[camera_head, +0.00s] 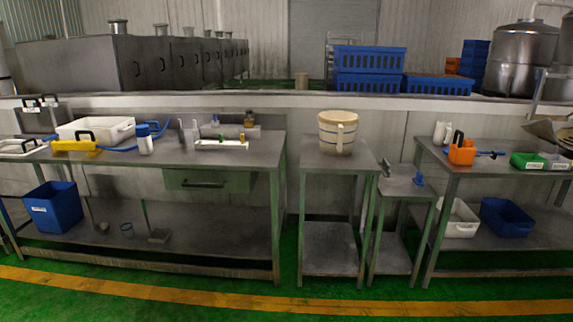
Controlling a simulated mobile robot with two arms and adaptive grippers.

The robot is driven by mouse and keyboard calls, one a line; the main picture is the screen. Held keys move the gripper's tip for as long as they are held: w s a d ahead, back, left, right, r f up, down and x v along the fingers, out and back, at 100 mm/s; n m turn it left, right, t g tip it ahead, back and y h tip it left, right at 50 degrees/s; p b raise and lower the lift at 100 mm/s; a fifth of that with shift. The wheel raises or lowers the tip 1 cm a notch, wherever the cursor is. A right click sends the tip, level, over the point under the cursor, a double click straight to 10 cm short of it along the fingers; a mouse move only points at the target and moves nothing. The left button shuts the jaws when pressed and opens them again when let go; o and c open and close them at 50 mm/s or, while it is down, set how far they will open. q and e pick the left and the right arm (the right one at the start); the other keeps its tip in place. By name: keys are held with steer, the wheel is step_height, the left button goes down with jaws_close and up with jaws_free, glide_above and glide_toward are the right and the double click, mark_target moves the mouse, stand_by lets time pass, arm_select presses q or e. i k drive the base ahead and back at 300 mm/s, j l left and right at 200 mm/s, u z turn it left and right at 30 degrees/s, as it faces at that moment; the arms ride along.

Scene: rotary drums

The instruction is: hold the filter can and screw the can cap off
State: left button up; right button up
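Neither of my grippers is in view, and nothing is seen touching the vessel.
A long workbench (262,152) at left holds a white tub (85,130), a yellow tool (72,146), and bottles. A small lower table (400,186) adjoins the middle one at right. A right bench (490,170) holds an orange holder (461,156). The green floor in front is clear.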

mark_target(145, 145)
steer(key=i+j+u, duration=0.1)
steer(key=i+u, duration=0.2)
steer(key=i, duration=0.5)
steer(key=i+u, duration=0.3)
steer(key=i, duration=0.5)
steer(key=i+j+z, duration=0.15)
steer(key=i+j, duration=0.2)
steer(key=i+j+z, duration=0.35)
steer(key=i+j, duration=0.2)
steer(key=j, duration=0.25)
steer(key=i+j+z, duration=0.15)
steer(key=j, duration=0.3)
steer(key=i, duration=0.1)
